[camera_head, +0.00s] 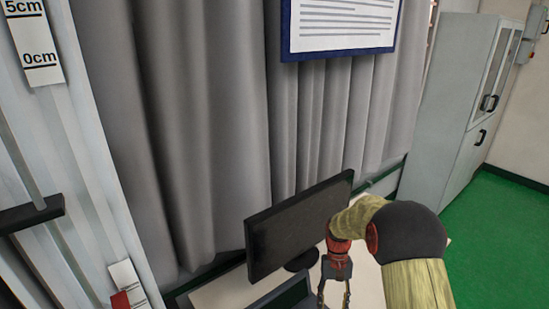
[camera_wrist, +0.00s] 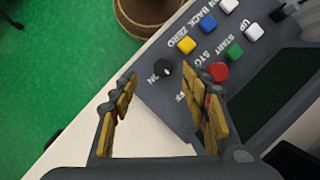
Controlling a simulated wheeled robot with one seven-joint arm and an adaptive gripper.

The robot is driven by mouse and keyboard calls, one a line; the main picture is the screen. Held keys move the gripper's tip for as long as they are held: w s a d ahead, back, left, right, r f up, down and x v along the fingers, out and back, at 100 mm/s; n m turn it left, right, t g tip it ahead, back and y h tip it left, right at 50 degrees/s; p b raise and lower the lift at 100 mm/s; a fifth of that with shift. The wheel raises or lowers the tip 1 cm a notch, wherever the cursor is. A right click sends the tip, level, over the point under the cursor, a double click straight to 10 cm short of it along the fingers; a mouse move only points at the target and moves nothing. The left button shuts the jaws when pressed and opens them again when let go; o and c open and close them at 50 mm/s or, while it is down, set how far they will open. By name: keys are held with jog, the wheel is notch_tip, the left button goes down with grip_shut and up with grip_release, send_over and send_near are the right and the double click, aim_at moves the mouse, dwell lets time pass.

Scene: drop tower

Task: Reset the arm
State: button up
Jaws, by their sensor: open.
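My gripper (camera_head: 334,292) hangs at the lower middle of the head view, in front of a black monitor, with my arm reaching in from the right. In the wrist view my gripper (camera_wrist: 163,117) is open, its two yellow-padded fingers wide apart with nothing between them. Beyond the fingers is a grey control panel (camera_wrist: 165,100) with a black knob (camera_wrist: 164,70), a red button (camera_wrist: 218,71), a green button (camera_wrist: 234,51) and yellow, blue and white buttons. The right finger covers part of the panel lettering.
The black monitor (camera_head: 298,226) stands on a white table (camera_head: 368,287). Grey curtains (camera_head: 200,120) and a framed notice (camera_head: 340,25) are behind it. A white tower with a scale strip (camera_head: 35,40) rises at left. A grey cabinet (camera_head: 450,110) stands at right by green floor (camera_head: 500,240).

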jog(key=s+a+r+n+t+b, duration=0.1)
jog(key=s+r+t, duration=0.9)
jog(key=s+r, duration=1.4)
notch_tip(320, 180, up, 4)
jog(key=shift+s+r+h+b, duration=0.1)
jog(key=shift+s+h+b, duration=0.05)
jog(key=shift+h+b, duration=0.15)
jog(key=shift+c, duration=1.1)
